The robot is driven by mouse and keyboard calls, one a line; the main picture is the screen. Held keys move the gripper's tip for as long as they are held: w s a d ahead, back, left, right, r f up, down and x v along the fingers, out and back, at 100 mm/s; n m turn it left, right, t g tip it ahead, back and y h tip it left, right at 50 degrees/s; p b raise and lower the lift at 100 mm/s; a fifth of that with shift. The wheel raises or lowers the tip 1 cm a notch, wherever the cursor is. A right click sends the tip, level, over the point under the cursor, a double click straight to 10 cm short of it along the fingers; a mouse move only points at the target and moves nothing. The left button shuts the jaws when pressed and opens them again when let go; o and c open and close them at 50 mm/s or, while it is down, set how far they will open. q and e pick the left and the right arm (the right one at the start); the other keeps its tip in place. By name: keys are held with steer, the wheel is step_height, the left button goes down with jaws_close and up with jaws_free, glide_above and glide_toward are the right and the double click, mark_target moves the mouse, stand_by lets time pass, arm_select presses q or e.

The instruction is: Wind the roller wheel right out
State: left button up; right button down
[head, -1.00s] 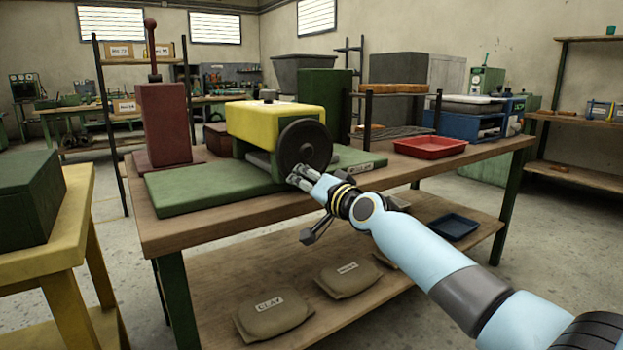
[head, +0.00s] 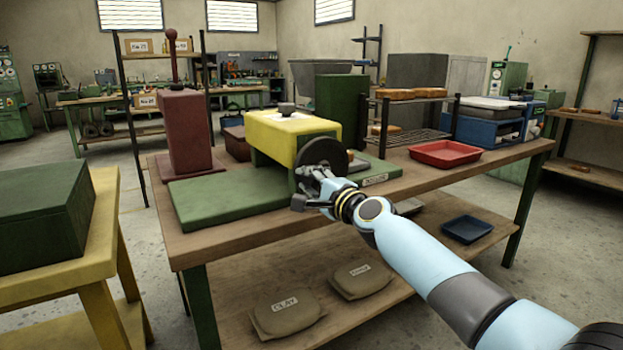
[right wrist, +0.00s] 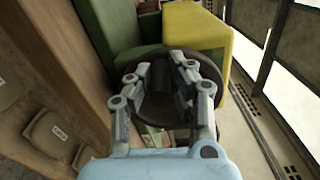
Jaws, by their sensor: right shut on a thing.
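The roller wheel (head: 324,154) is a dark disc on the near right end of the yellow and green sheet roller (head: 285,130). It also shows in the right wrist view (right wrist: 206,70), behind my fingers. My right gripper (head: 312,178) is at the wheel's front face and is shut on a part of it. In the right wrist view my right gripper (right wrist: 163,75) has its fingers around a dark handle (right wrist: 160,96) on the wheel. The fingers hide part of the wheel. My left gripper is not in view.
The roller stands on a green board (head: 215,203) on the wooden bench (head: 245,238). A dark red press (head: 185,130) stands to its left, a red tray (head: 444,153) to its right. Clay bags (head: 287,314) and a blue tray (head: 467,229) lie on the lower shelf.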

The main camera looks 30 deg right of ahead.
step_height(320, 180, up, 2)
steer(key=m+p, duration=0.1)
steer(key=m, duration=0.2)
steer(key=shift+p, duration=0.3)
steer(key=shift+d+r+m+p, duration=0.1)
steer(key=shift+r+m+p, duration=0.25)
steer(key=shift+m, duration=0.35)
steer(key=shift+w+r, duration=0.1)
steer(key=c, duration=1.2)
jaws_free()
steer(key=shift+d, duration=0.1)
steer(key=shift+s, duration=0.2)
steer(key=shift+s+f, duration=0.2)
steer(key=shift+s, duration=0.05)
steer(key=s, duration=1.1)
steer(key=shift+s+d, duration=0.15)
steer(key=shift+d, duration=0.25)
steer(key=shift+r, duration=0.1)
